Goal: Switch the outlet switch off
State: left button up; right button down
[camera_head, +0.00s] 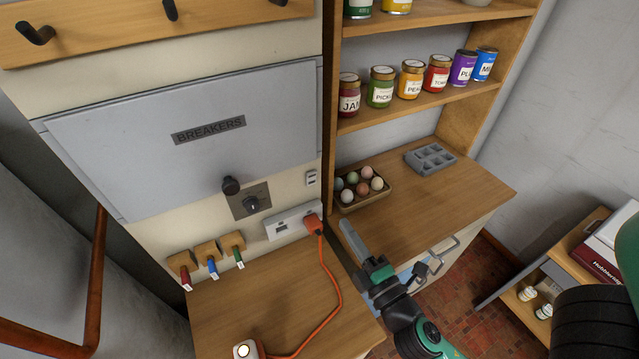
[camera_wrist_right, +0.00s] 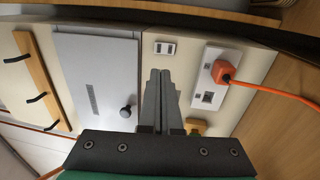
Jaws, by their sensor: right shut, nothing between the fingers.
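A white outlet plate (camera_head: 275,232) is on the cream wall below the breaker panel. An orange plug (camera_head: 312,224) sits in its right end, and a small dark-edged switch or socket (camera_head: 281,226) shows left of the plug. The right wrist view also shows the plate (camera_wrist_right: 209,55), the plug (camera_wrist_right: 222,72) and that small square part (camera_wrist_right: 208,97). My right gripper (camera_head: 346,226) is shut and empty, in front of the wall to the right of the plug in the head view; it also shows in the wrist view (camera_wrist_right: 160,74), apart from the plate. My left gripper is out of view.
An orange cord (camera_head: 338,290) runs over the wooden counter. An egg tray (camera_head: 345,207) stands on the counter at right.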

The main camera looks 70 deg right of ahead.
aim_at(313, 176)
jog(key=p+x, duration=0.4)
jog(key=x, duration=0.8)
jog(key=shift+w+d+r, duration=0.2)
jog(key=shift+w, duration=0.05)
jog(key=shift+w+d, duration=0.2)
jog(key=shift+w, duration=0.05)
